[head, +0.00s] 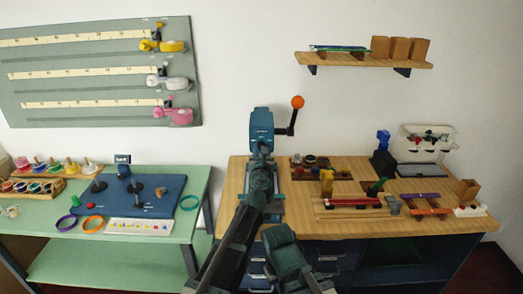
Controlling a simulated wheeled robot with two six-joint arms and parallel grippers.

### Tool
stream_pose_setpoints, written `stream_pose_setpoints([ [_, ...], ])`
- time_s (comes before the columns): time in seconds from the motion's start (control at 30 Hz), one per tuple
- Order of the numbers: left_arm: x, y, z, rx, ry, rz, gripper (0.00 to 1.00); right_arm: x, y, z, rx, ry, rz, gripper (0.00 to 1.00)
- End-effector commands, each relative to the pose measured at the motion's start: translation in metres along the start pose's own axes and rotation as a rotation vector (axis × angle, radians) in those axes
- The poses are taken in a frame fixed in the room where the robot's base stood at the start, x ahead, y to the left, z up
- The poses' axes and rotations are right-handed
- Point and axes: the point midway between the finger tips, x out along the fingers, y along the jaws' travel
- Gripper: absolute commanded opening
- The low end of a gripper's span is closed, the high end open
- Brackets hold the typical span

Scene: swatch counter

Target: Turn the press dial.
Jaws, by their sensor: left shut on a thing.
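A blue press (263,122) stands at the left end of the wooden counter, against the wall. A dark crank arm with an orange ball (297,102) sticks out on its right side and points up. My left gripper (261,172) reaches up from the bottom of the head view and is at the front of the press. It is shut on a small part there, which looks to be the press dial. The jaws and arm hide the dial, so its mark and angle cannot be read. My right gripper is not in view.
The wooden counter (237,190) holds a dark red rack (318,172) right of the press, then several small tools and a white stand (427,143). A green table (205,180) with a blue board (165,190) is at the left. A wall shelf (365,60) hangs above.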

Motion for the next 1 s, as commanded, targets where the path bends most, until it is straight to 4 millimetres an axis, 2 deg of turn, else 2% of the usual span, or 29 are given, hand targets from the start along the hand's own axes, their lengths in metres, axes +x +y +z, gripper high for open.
stream_pose_setpoints([
  [0.27,-0.001,0.0,0.0,-0.001,0.0,-0.001,0.0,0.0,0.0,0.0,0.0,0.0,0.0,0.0],
  [0.3,-0.001,0.0,0.0,-0.001,0.0,-0.001,0.43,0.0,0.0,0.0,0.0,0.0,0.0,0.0],
  [0.43,-0.001,0.0,0.0,-0.001,0.0,0.0,0.67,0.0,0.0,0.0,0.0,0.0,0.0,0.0],
  [0.8,-0.002,0.0,0.0,-0.001,0.0,0.0,0.68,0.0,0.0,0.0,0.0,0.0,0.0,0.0],
  [1.0,-0.014,0.003,0.0,-0.001,0.0,0.001,0.68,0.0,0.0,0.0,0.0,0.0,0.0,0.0],
])
